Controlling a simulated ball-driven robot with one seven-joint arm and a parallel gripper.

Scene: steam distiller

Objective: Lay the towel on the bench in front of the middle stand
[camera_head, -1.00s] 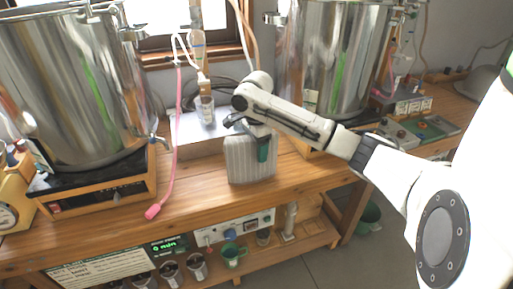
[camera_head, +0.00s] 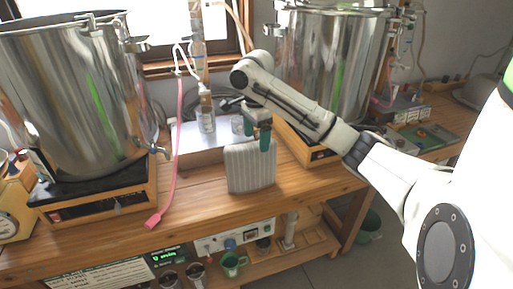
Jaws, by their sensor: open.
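The towel (camera_head: 250,172) is a pale grey, ribbed, folded piece on the wooden bench (camera_head: 200,212), just in front of the low metal middle stand (camera_head: 195,158). Its near edge lies close to the bench's front edge. My gripper (camera_head: 257,135) is open and empty, with green fingertips. It is at the towel's far edge in the picture, and one fingertip overlaps that edge. I cannot tell whether it still touches the towel.
A glass tube receiver (camera_head: 206,112) stands on the stand, with a small glass (camera_head: 238,124) beside it. Large steel pots stand left (camera_head: 75,95) and right (camera_head: 330,65). A pink hose (camera_head: 172,185) hangs onto the bench left of the towel. A lower shelf holds mugs.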

